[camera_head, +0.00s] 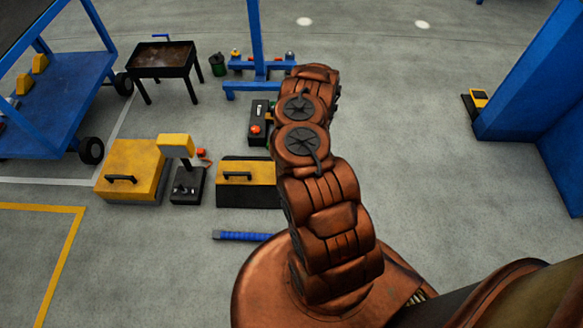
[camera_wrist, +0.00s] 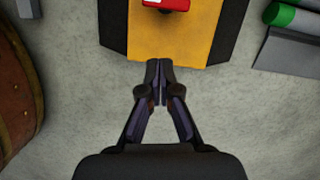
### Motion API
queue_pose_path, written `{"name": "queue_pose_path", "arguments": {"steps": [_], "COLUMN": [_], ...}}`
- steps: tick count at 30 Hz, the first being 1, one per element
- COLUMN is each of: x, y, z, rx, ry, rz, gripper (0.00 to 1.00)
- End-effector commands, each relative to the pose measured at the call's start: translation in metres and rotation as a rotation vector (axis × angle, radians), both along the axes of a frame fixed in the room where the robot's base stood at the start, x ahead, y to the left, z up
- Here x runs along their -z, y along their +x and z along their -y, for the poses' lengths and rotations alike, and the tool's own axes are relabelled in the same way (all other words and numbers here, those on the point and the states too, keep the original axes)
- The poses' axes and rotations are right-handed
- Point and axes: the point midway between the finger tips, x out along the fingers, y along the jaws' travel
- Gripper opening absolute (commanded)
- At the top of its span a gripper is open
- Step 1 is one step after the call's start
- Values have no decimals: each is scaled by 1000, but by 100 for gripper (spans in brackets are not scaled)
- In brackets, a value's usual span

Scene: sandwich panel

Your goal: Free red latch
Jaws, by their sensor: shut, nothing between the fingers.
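In the wrist view, a red part (camera_wrist: 166,4), probably the red latch, is cut off by the top edge of the picture. It sits on a yellow panel (camera_wrist: 180,38) with dark side pieces. How the latch is fastened does not show. My gripper (camera_wrist: 159,68) is shut and empty, with its fingertips meeting just below the panel's near edge in the picture. I cannot tell its height or whether it touches the panel. In the head view my arm hides the gripper, and I cannot pick out this panel with certainty.
In the wrist view, a green-ended cylinder (camera_wrist: 284,16) and a grey block (camera_wrist: 288,52) lie at right. In the head view, yellow boxes (camera_head: 146,160) and a black-based tool (camera_head: 186,186) stand left of my arm. A blue bar (camera_head: 240,236) lies nearby.

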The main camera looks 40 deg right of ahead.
Motion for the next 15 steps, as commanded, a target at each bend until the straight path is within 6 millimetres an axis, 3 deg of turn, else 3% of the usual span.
{"name": "queue_pose_path", "arguments": {"steps": [1, 9, 15], "x": [-13, -52, -64], "y": [0, -6, -10], "z": [2, 11, 13], "rx": [1, 0, -2], "ry": [-1, -4, -3], "rz": [3, 2, -1], "gripper": [0, 0, 0]}}
